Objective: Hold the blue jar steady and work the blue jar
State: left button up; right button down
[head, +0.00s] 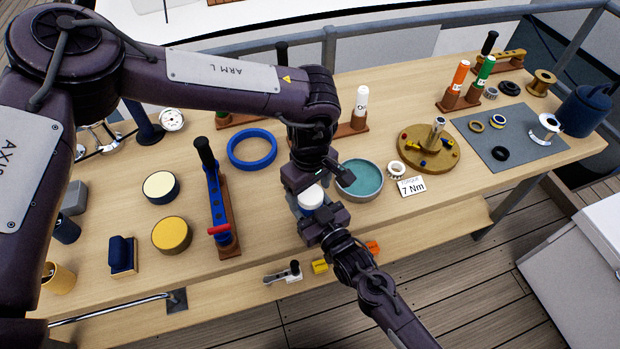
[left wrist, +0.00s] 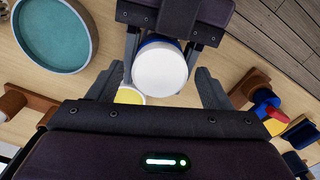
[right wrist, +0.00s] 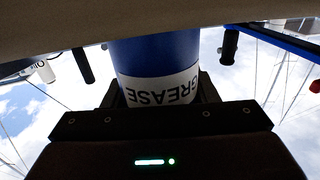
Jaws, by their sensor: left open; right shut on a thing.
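The blue jar (head: 304,209) with a white lid (head: 312,196) is near the front middle of the bench, partly hidden by both grippers. In the left wrist view the round white lid (left wrist: 160,71) faces the camera. In the right wrist view the blue jar (right wrist: 156,55) shows a white GREASE label. My right gripper (head: 322,218) is shut on the jar's body from the front. My left gripper (head: 308,188) is open over the jar, its fingers (left wrist: 161,80) apart on either side of the lid. I cannot tell if they touch it.
A teal bowl (head: 361,181) stands close right of the jar. A blue ring (head: 252,148) and a rack with a red-and-blue tool (head: 219,208) are to the left. A brass turntable (head: 428,150) and grey mat (head: 515,146) are further right.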

pick_arm(q)
jog(key=shift+f, duration=0.25)
jog(key=c, duration=1)
jog(key=n, duration=0.7)
jog(key=o, duration=1.1)
jog(key=shift+c, duration=0.2)
